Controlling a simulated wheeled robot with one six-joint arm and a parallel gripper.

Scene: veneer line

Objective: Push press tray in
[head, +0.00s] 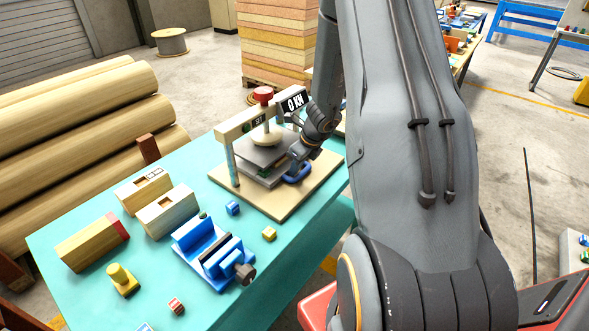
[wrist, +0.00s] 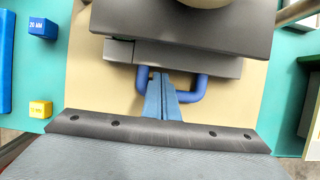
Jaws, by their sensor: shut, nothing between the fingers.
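The press (head: 262,145) stands on a tan base board (head: 283,205) on the teal table, with a display reading 0 KN. Its grey tray (head: 262,172) sits low under the upper plate. The tray's front also shows in the wrist view (wrist: 175,57), with a blue U-shaped handle (wrist: 200,88) on it. My gripper (wrist: 160,78) is shut and empty, its blue fingertips inside the handle loop, close to the tray's front. I cannot tell whether they touch it. In the head view my gripper (head: 296,172) is at the press's right side, partly hidden by my arm.
A blue vise (head: 210,248), wooden blocks (head: 167,210) and small blue (head: 233,208) and yellow (head: 269,234) cubes lie on the table (head: 60,235) left of and before the press. Logs (head: 85,120) lie behind the table. Stacked boards (head: 277,45) stand at the back.

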